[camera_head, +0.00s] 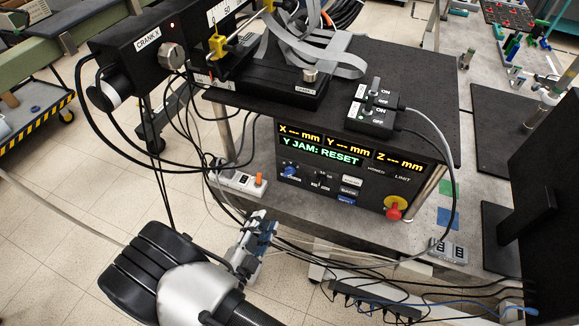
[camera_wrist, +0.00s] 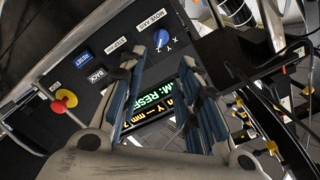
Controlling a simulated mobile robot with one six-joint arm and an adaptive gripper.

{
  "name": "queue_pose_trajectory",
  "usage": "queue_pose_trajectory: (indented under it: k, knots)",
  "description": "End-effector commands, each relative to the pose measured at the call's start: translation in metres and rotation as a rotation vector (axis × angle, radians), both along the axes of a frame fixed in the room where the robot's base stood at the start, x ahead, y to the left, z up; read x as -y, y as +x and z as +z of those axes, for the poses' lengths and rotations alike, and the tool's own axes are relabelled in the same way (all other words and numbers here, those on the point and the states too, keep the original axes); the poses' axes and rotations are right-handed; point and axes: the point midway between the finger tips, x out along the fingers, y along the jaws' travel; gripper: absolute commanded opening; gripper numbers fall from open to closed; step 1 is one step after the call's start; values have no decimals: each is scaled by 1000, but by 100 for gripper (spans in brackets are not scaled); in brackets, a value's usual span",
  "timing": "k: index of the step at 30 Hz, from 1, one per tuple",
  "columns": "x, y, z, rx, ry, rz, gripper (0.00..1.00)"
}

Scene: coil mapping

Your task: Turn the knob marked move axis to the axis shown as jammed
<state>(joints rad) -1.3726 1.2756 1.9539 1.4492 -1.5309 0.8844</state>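The move axis knob (camera_wrist: 161,39) is blue, with the letters X, Y and Z beside it in the wrist view; which letter it points to is too small to tell. It is also on the left of the console front in the head view (camera_head: 290,171). The display (camera_head: 320,156) reads "Y JAM: RESET" in green, under X, Y and Z readings that show only dashes. My gripper (camera_head: 261,225) is below and left of the console front, apart from the knob. Its two blue-lined fingers (camera_wrist: 158,68) are open and empty, with the knob showing just beyond their tips in the wrist view.
A red stop button on a yellow base (camera_head: 394,208) stands out at the console's right. A blue reset button (camera_head: 346,201) and small knob are beside it. Loose cables hang around the console.

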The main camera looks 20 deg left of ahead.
Motion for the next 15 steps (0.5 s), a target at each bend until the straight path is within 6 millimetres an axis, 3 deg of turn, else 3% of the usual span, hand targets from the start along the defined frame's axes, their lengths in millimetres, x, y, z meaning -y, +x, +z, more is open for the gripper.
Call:
queue_pose_trajectory:
  k: [5,8,15]
  knots:
    - [5,-6,-2,53,-16,1,31]
    - [7,6,-2,52,-14,-2,31]
    - [11,56,-2,51,-13,-4,31]
